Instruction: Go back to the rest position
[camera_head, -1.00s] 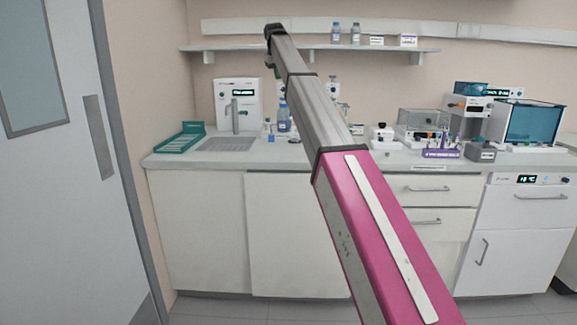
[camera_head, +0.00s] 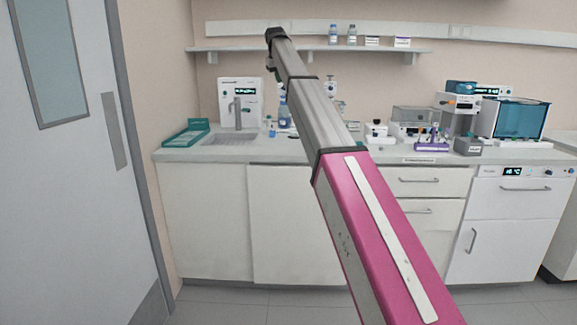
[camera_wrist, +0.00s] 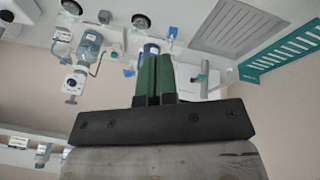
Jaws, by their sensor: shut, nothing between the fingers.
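My gripper (camera_wrist: 154,75) shows in the wrist view as two green fingers side by side, shut with nothing held between them. My arm stretches up and away across the middle of the head view, its far end in front of the wall shelf; the fingers are not clear there. The worktop (camera_head: 352,151) lies beyond and below the arm. In the wrist view the sink (camera_wrist: 234,33) and a teal rack (camera_wrist: 285,51) lie to the right of the fingers, and bottles (camera_wrist: 88,50) to the left, apart from them.
A wall shelf (camera_head: 225,49) holds bottles and boxes. A white dispenser (camera_head: 240,103), a purple tube rack (camera_head: 432,147) and a teal-sided tank (camera_head: 515,119) stand on the worktop. A door (camera_head: 75,170) is at left. The floor (camera_head: 240,308) before the cabinets is clear.

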